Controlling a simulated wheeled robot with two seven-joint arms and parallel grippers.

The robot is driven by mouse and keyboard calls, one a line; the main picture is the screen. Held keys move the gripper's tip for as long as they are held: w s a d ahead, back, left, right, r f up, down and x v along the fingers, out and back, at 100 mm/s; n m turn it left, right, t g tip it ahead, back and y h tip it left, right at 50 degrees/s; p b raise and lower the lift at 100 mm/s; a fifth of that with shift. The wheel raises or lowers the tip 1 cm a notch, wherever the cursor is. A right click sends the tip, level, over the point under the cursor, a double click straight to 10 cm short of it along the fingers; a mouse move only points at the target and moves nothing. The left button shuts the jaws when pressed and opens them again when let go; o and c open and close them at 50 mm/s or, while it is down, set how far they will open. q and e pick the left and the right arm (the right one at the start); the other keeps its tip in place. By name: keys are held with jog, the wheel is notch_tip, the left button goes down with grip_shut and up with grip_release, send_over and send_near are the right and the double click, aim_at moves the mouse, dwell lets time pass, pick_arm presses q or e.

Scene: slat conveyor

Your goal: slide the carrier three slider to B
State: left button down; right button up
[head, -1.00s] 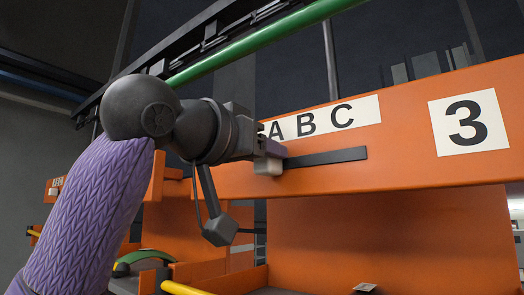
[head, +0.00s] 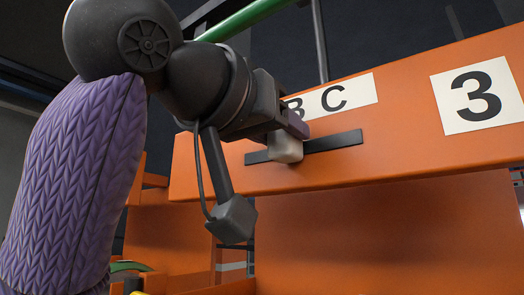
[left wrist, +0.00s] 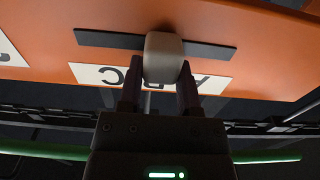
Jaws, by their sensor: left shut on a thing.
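The carrier three slider has a pale grey knob (head: 287,148) on a dark horizontal slot (head: 335,141) in the orange panel. A white label (head: 362,92) above it shows B and C; A is hidden behind my left gripper. My left gripper (head: 288,125) is shut on the knob. In the left wrist view, which is upside down, the knob (left wrist: 163,57) is between the fingers (left wrist: 160,88), near the middle of the slot (left wrist: 210,50). The knob and fingers partly cover the label (left wrist: 90,74). My right gripper is in neither view.
A white plate with a black 3 (head: 478,95) is on the orange panel (head: 420,150) to the right. A green rail (head: 240,19) runs above and behind the panel. The panel front right of the slot is clear.

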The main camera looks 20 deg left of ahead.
pick_arm(q)
jog(key=shift+s+d, duration=0.15)
jog(key=shift+d, duration=0.15)
jog(key=shift+c, duration=1.4)
grip_release()
jog(key=shift+a, duration=0.3)
jog(key=shift+d, duration=0.1)
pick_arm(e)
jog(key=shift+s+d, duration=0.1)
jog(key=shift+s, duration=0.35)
pick_arm(q)
jog(key=b+v, duration=0.4)
jog(key=v, duration=0.6)
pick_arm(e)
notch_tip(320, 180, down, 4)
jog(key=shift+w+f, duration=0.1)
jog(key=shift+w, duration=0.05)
